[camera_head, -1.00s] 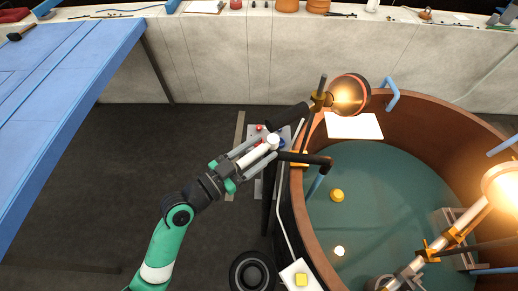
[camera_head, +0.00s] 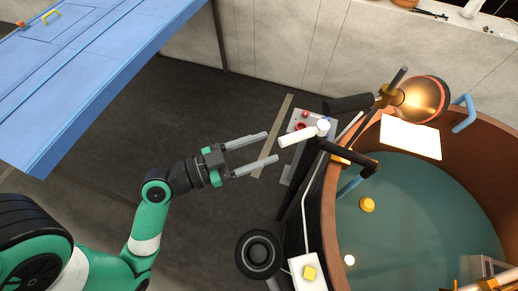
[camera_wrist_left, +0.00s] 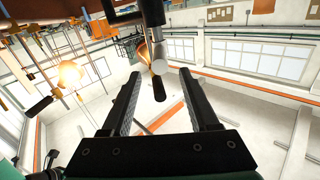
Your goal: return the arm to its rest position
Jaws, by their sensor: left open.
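My left gripper (camera_head: 271,147) is open and empty in the head view, its two grey fingers pointing right. The green arm comes in from the lower left. A white cylindrical handle (camera_head: 297,136) lies just beyond the fingertips, apart from them. It belongs to a pivoted fitting with a black bar at the tank's rim. In the left wrist view the open gripper (camera_wrist_left: 158,73) has dark fingers spread, with a white cylinder (camera_wrist_left: 180,50) and a dark rod beyond them. My right gripper is not in view.
The round brown tank (camera_head: 325,215) with green water stands at the right. A lamp (camera_head: 423,103) with a copper shade is at its rim. A grey panel with red knobs (camera_head: 303,120) is beside it. A blue table (camera_head: 90,70) is upper left.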

